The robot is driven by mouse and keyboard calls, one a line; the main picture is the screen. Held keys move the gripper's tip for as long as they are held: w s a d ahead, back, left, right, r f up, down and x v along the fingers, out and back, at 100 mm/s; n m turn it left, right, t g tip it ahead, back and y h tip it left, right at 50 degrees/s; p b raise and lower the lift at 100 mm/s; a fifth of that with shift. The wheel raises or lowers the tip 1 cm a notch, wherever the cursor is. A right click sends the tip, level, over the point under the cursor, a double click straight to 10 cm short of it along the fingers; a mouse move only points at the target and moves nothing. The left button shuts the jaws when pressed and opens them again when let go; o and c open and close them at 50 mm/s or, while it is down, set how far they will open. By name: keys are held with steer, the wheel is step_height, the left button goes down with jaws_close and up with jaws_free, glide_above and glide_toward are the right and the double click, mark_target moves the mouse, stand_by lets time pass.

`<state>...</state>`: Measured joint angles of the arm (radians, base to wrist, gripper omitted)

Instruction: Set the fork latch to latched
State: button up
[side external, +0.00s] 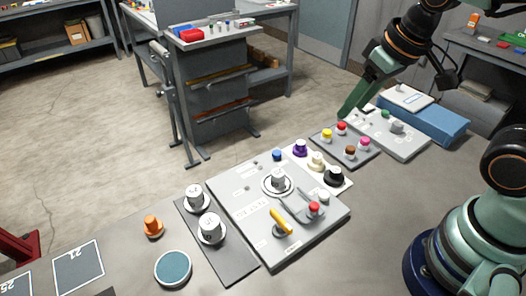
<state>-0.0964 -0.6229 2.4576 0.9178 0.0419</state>
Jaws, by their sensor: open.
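A light grey control panel (238,208) lies on the table in the middle. On its right part is a grey lever-like fitting with a red knob (314,207), which may be the fork latch. A yellow handle (280,221) lies slanted at the panel's front, and a white dial (278,180) stands at its centre. The labels are too small to read, and I cannot tell which position the latch is in. My gripper (346,112) is open and empty, hanging above the table behind the panel, well apart from the latch.
A dark plate with white knobs (210,231) adjoins the panel's left. Coloured knobs and a button board (358,160) stand behind it. A grey box (420,147) and blue block (440,125) are further right. An orange knob (153,225) and round teal pad (173,268) sit left.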

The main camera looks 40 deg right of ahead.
mark_target(313, 204)
steer(key=s+a+f+n+g, duration=0.2)
steer(key=s+a+f+g, duration=0.15)
steer(key=a+f, duration=0.5)
steer(key=shift+g, duration=0.45)
steer(key=f, duration=0.3)
steer(key=a+f, duration=0.1)
steer(key=f, duration=0.3)
steer(key=w+f, duration=0.1)
steer(key=f, duration=0.2)
steer(key=shift+a+f, duration=0.4)
jaws_close()
stand_by(0.4)
